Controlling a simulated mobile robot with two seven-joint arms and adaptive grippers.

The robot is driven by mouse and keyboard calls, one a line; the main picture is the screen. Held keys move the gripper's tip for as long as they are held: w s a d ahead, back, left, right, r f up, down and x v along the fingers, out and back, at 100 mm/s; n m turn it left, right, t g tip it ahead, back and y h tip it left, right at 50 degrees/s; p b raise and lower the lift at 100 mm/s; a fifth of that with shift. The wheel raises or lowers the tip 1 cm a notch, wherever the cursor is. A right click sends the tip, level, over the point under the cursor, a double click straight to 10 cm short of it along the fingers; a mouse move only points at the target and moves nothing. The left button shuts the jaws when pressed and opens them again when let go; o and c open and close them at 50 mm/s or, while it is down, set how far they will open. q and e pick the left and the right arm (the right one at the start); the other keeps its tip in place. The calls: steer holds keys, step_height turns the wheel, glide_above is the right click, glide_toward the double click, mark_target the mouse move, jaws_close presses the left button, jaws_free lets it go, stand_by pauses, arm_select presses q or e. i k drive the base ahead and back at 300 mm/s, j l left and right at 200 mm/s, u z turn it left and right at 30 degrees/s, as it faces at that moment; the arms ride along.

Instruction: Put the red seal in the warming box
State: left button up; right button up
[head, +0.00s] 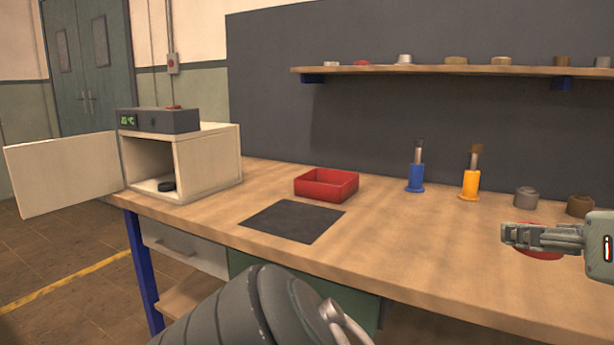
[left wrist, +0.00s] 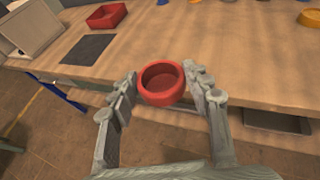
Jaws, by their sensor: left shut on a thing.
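My left gripper (head: 512,236) is at the right of the head view, shut on the red seal (head: 541,254), a thick red ring partly hidden behind the fingers. In the left wrist view the seal (left wrist: 160,84) sits between the two fingertips (left wrist: 165,80), its round opening facing the camera. The warming box (head: 215,165) is a cream box with a grey control top, standing at the left end of the workbench. Its door (head: 62,180) is swung open to the left. A small black ring (head: 166,186) lies inside on its floor. My right gripper is not in view.
On the workbench (head: 400,255) are a red tray (head: 327,186), a dark mat (head: 292,221), a blue-handled tool (head: 415,180), a yellow-handled tool (head: 469,184) and grey and brown round parts. A shelf (head: 430,70) with small parts runs above.

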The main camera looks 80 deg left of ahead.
mark_target(171, 179)
steer(key=k+u, duration=0.1)
steer(key=u, duration=0.35)
steer(key=k+j+u, duration=0.25)
steer(key=j, duration=0.15)
steer(key=j+u, duration=0.3)
steer(key=k+j, duration=0.1)
steer(key=j, duration=0.5)
steer(key=k+j+u, duration=0.1)
steer(key=j, duration=0.5)
steer(key=k+j, duration=0.15)
steer(key=j, duration=0.45)
steer(key=k+j+u, duration=0.1)
steer(key=j, duration=0.55)
